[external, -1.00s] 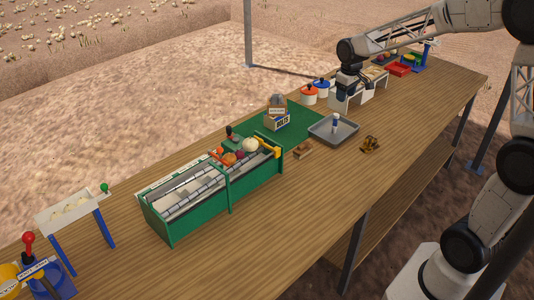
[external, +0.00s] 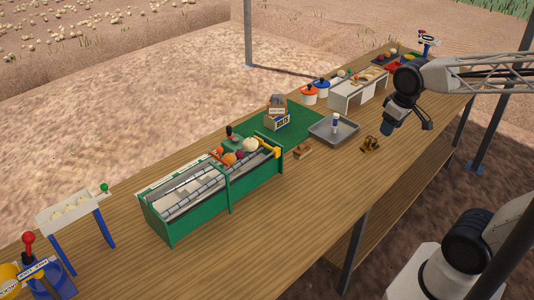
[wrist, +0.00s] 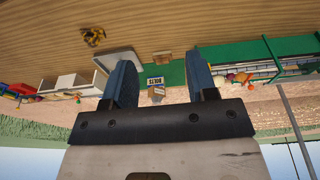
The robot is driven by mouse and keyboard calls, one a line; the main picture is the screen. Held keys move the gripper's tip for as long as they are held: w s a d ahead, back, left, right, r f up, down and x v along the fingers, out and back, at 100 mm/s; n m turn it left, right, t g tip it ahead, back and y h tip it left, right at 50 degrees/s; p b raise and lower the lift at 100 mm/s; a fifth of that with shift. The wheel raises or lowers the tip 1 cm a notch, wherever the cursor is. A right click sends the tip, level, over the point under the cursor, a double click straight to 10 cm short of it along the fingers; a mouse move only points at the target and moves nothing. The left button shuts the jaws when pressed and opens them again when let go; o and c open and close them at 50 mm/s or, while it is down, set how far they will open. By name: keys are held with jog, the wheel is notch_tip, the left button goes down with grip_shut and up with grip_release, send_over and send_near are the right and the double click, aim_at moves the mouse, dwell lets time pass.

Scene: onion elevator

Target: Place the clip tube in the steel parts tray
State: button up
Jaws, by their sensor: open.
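The steel parts tray (external: 347,134) is a shallow grey tray near the middle of the table in the external view. The clip tube (external: 336,122), small and white with blue, stands upright in the tray. My gripper (external: 387,129) is above the table's right side, apart from the tray and to its right, open and empty. In the wrist view the blue fingers of my gripper (wrist: 162,68) are spread wide. There the tray (wrist: 112,57) is partly covered by one finger, and the tube cannot be made out.
A brown-gold pile (external: 370,145) lies right of the tray, and a small wooden block (external: 302,151) lies to its left. The bolts box (external: 277,121) stands on the green mat (external: 304,128). A white rack (external: 345,98) stands behind the tray. The table's front is largely clear.

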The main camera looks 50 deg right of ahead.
jog(key=s+a+f, duration=0.1)
jog(key=s+a, duration=0.1)
jog(key=s, duration=0.4)
jog(key=shift+s+f, duration=0.25)
jog(key=shift+s, duration=0.15)
dwell(0.9)
